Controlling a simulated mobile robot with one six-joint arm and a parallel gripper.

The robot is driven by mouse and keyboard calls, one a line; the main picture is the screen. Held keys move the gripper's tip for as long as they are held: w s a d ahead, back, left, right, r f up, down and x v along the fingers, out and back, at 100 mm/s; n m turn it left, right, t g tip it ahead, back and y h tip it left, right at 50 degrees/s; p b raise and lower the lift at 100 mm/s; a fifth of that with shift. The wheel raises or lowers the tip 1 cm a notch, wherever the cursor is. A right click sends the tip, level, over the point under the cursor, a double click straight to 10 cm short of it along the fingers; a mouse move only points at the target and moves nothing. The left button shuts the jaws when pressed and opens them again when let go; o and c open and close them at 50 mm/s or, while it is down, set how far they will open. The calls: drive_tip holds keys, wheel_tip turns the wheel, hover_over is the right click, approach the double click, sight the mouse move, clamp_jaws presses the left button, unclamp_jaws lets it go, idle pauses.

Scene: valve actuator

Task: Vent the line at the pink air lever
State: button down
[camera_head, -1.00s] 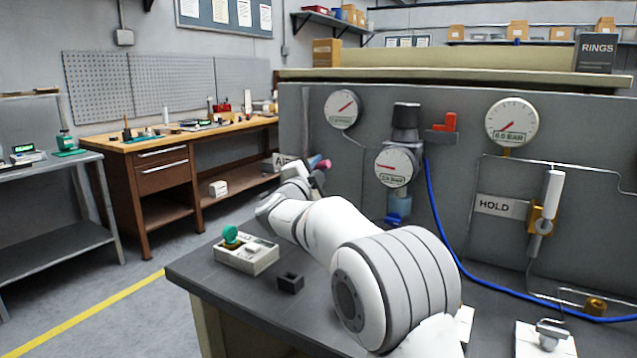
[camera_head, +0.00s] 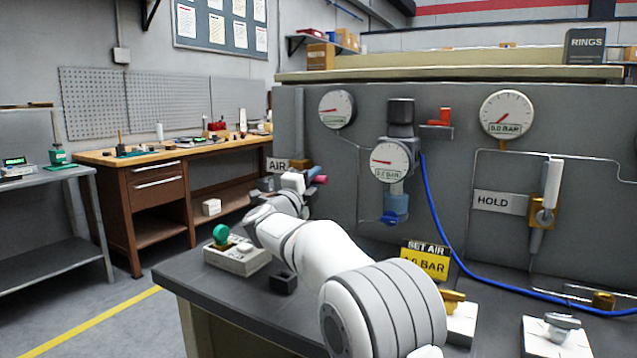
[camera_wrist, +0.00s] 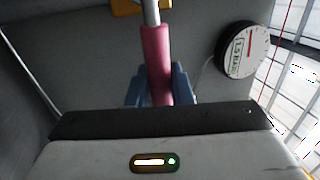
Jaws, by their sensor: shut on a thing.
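The pink air lever (camera_wrist: 156,52) runs up the middle of the wrist view, on a grey rod. My gripper (camera_wrist: 157,78) has its blue fingers on both sides of the lever, shut on it. In the head view the lever's pink end (camera_head: 319,180) shows just right of my gripper (camera_head: 308,175), slanting slightly down to the right, near the AIR sign (camera_head: 278,164). My arm hides part of the lever's mount. The left gauge (camera_head: 337,109) is on the panel above; its red needle points left. It also shows in the wrist view (camera_wrist: 242,50).
A middle gauge (camera_head: 391,161), a right gauge (camera_head: 508,114) and a white-handled HOLD valve (camera_head: 553,188) are on the grey panel. A blue hose (camera_head: 436,215) runs down to the bench. A box with a green knob (camera_head: 236,257) and a small black block (camera_head: 284,283) stand near my arm.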

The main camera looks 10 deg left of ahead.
drive_tip(key=shift+f, duration=0.4)
drive_tip(key=c, duration=1.4)
unclamp_jaws()
drive_tip(key=shift+r, duration=0.15)
drive_tip(key=shift+o, duration=0.3)
drive_tip(key=shift+s+r, duration=0.1)
drive_tip(key=v, duration=0.8)
drive_tip(key=shift+p, duration=0.3)
drive_tip(key=shift+r, duration=0.1)
